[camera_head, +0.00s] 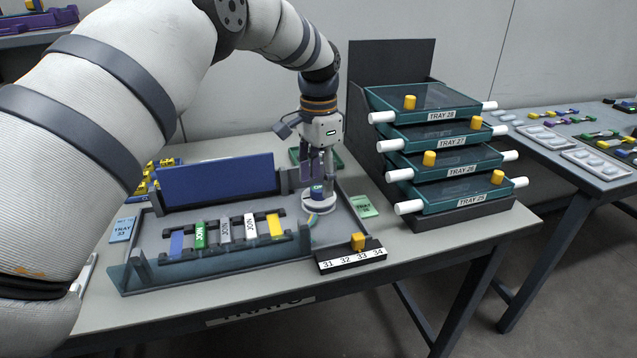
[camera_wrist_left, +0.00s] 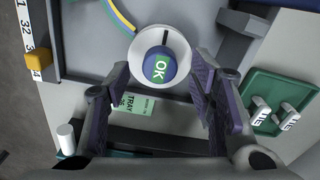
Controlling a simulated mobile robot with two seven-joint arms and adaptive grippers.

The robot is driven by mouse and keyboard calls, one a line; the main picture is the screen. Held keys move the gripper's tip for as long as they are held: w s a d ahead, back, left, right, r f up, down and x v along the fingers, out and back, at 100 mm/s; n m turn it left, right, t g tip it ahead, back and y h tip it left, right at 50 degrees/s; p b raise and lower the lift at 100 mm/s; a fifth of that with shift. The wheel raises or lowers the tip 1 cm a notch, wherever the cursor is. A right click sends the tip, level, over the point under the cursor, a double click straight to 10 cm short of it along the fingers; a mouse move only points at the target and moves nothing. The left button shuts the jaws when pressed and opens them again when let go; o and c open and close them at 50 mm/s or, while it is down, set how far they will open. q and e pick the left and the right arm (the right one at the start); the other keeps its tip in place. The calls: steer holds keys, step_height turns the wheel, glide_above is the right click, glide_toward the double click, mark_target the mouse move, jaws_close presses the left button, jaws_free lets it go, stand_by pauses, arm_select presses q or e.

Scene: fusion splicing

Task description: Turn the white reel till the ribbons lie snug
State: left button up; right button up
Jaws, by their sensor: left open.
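The white reel (camera_head: 318,206) sits at the right end of the grey tray (camera_head: 150,240). Blue and yellow ribbons (camera_wrist_left: 118,16) run in a curve from the reel, and a short stretch shows in the head view (camera_head: 312,220). My left gripper (camera_head: 318,180) points down over the reel, open. In the left wrist view its fingertips (camera_wrist_left: 160,72) appear on either side of the knob; I cannot tell whether they touch it. My right gripper is not in view.
A blue raised lid (camera_head: 217,181) stands behind a row of labelled modules (camera_head: 224,232). A block numbered 31 to 34 (camera_head: 350,256) with a yellow peg lies in front of the reel. Stacked trays (camera_head: 430,150) stand to the right. A green tray (camera_wrist_left: 285,95) holds small white parts.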

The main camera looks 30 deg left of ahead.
mark_target(318, 188)
arm_select(q)
step_height(318, 188, up, 10)
steer(key=shift+r, duration=0.2)
steer(key=shift+s+f, duration=0.1)
